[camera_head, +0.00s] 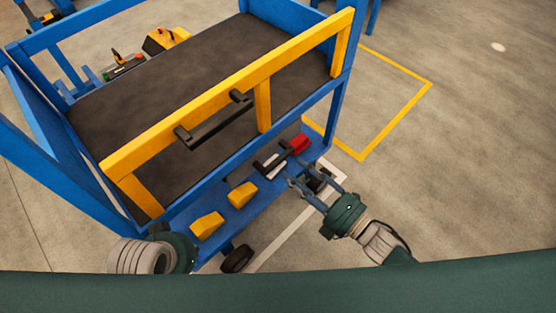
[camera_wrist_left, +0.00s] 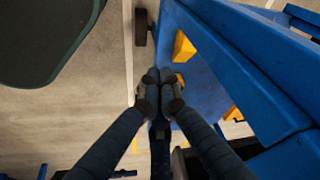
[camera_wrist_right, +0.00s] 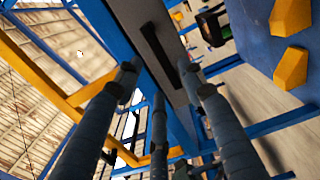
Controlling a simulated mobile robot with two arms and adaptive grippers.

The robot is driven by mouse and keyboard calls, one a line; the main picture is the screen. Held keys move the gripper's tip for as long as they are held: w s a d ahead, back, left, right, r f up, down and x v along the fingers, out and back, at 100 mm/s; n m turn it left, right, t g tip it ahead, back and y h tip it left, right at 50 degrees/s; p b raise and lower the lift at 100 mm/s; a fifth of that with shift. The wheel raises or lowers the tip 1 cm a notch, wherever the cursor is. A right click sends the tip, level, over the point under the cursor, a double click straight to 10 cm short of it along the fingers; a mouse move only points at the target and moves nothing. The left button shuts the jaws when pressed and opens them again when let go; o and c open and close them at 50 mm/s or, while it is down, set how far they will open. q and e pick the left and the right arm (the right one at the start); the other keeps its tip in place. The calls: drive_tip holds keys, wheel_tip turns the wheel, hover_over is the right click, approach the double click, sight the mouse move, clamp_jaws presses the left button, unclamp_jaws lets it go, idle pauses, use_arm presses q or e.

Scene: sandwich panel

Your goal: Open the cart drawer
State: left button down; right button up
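The blue cart (camera_head: 75,189) fills the left of the head view. A small grey panel (camera_wrist_right: 128,15), apparently the drawer front, has a black bar handle (camera_wrist_right: 160,53); the handle also shows in the head view (camera_head: 272,158), low on the cart's near side. My right gripper (camera_wrist_right: 159,74) is open, its fingers spread on either side of the handle's lower end, with no visible grip on it. It also shows at the cart's near right corner (camera_head: 309,177). My left gripper (camera_wrist_left: 160,88) has its fingertips together, empty, beside the cart's lower shelf. Its fingers are mostly hidden in the head view.
A yellow rail (camera_head: 215,97) with a black handle (camera_head: 215,121) runs along the cart's upper deck. Yellow blocks (camera_head: 207,226) (camera_head: 242,194) and a red block (camera_head: 300,143) are on the lower level. Open floor (camera_head: 470,170) lies to the right.

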sight(280, 162)
drive_tip(key=x, duration=0.7)
drive_tip(key=shift+w+a+b, duration=0.1)
drive_tip(key=shift+w+b, duration=0.05)
drive_tip(key=shift+b, duration=0.25)
clamp_jaws()
